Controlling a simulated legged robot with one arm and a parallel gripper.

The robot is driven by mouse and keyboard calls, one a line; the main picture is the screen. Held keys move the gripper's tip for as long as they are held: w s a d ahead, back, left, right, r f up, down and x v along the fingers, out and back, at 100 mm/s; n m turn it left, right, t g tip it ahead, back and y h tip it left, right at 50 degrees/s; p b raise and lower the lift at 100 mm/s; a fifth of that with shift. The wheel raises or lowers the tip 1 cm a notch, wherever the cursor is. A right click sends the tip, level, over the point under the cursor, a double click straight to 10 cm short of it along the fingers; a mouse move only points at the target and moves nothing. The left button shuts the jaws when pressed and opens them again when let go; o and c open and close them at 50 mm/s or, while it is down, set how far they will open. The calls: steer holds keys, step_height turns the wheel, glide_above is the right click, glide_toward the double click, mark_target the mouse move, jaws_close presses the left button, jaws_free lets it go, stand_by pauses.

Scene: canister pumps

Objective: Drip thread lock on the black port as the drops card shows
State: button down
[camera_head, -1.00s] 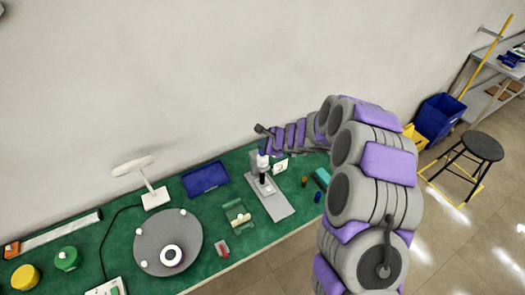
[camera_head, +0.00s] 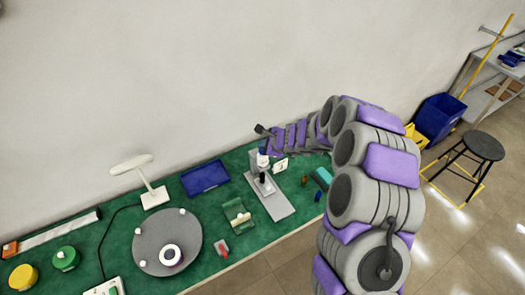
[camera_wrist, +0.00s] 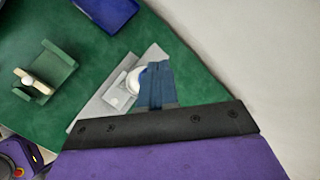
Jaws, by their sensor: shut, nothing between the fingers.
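My gripper (camera_wrist: 157,85) shows as two blue fingers pressed together, empty, over a grey stand (camera_wrist: 98,112) in the wrist view. A white round part (camera_wrist: 136,80) is beside the fingertips; I cannot tell if they touch. In the head view my gripper (camera_head: 263,158) is at the upper end of the grey stand (camera_head: 280,207). A black upright part (camera_head: 262,182) stands on it, perhaps the black port. A small white card (camera_head: 280,165) with a dark mark stands just right; its drops cannot be read. A small amber bottle (camera_head: 304,181) and a blue one (camera_head: 318,196) stand further right.
A green holder (camera_head: 248,206) with a white piece is left of the stand. A blue tray (camera_head: 205,178), a grey round plate (camera_head: 150,232) with a white ring, and a white lamp (camera_head: 155,197) are further left. A teal block (camera_head: 322,178) is near the right edge.

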steer(key=shift+f+b, duration=0.6)
stand_by(0.9)
steer(key=shift+r, duration=0.1)
steer(key=shift+r+p, duration=0.9)
steer(key=shift+r, duration=0.05)
step_height(320, 180, up, 5)
steer(key=p, duration=0.4)
stand_by(2.6)
